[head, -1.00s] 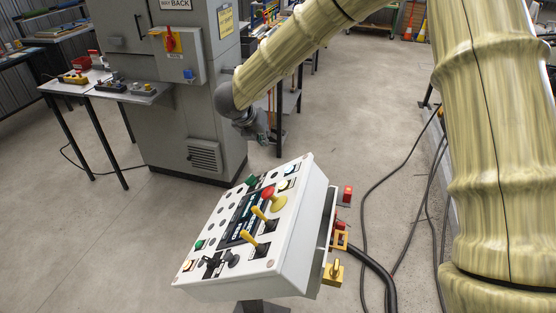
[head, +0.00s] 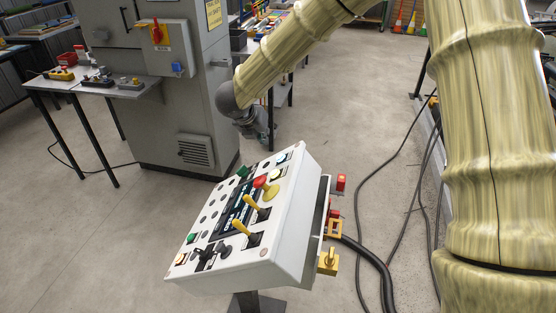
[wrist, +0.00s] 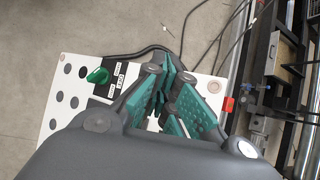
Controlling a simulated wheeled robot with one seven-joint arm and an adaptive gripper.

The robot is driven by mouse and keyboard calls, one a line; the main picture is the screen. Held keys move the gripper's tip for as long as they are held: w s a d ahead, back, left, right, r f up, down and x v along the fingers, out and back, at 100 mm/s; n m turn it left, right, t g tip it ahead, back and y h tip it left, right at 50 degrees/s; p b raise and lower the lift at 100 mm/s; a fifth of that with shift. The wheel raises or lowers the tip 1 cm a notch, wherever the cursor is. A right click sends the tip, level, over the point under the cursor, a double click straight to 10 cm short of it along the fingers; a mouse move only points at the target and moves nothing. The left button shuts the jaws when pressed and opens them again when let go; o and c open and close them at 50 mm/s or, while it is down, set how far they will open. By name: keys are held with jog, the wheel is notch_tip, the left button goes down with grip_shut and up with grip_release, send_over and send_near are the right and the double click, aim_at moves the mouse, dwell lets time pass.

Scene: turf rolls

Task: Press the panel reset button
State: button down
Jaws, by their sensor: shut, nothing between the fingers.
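A white tilted control panel (head: 222,271) stands on a post below my gripper (head: 262,136) in the head view. It carries a red mushroom button (head: 260,182), yellow levers (head: 246,232), a green knob (head: 243,172), a blue-ringed button (head: 282,158), a green button (head: 191,238) and a dark display. I cannot read which button is marked reset. In the wrist view my gripper's teal-padded fingers (wrist: 172,94) are together and empty, above the panel's far end. The panel (wrist: 58,115) shows there with the green knob (wrist: 97,75); my gripper hides much of it.
A grey cabinet (head: 185,110) with a red rotary switch stands behind the panel. A side table (head: 70,85) with small control boxes is at the left. Yellow and red fittings and a thick black cable (head: 375,265) are on the panel's right. Open floor lies at left.

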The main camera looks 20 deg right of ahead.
aim_at(281, 158)
jog(key=s, duration=0.1)
jog(key=s+d+b, duration=0.1)
jog(key=s+f, duration=0.1)
jog(key=shift+s+d+b, duration=0.15)
jog(key=shift+d+b, duration=0.05)
jog(key=shift+b, duration=0.1)
jog(key=shift+d+f, duration=0.2)
jog(key=shift+w+d+f+b, duration=0.1)
jog(key=shift+w+f+b, duration=0.2)
jog(key=shift+w+f, duration=0.35)
jog(key=shift+s+r, duration=0.35)
jog(key=shift+s, duration=0.2)
jog(key=shift+w+f, duration=0.25)
jog(key=shift+s+r, duration=0.15)
jog(key=shift+d+f, duration=0.15)
jog(key=shift+f, duration=0.1)
